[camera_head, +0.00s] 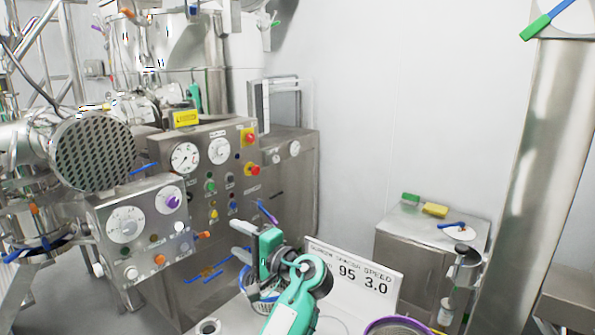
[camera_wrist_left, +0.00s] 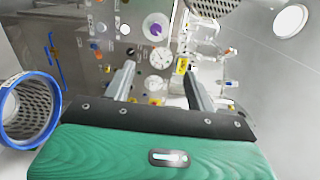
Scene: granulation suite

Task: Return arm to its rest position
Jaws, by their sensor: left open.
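My left gripper (camera_head: 237,241) comes in from the lower middle of the head view, with a green body and two grey fingers pointing left toward the steel control panel (camera_head: 222,185). The fingers are apart with nothing between them. In the left wrist view the open fingers (camera_wrist_left: 160,80) show in front of the panel's dials and knobs, apart from them. My right gripper is in neither view.
A blue-rimmed mesh basket (camera_wrist_left: 28,110) is close on the left of the wrist view. A sign reading 95 and 3.0 (camera_head: 354,278) stands right of my gripper. A purple-rimmed sieve (camera_head: 398,328) is at the bottom edge. A steel cabinet (camera_head: 420,262) stands by the wall.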

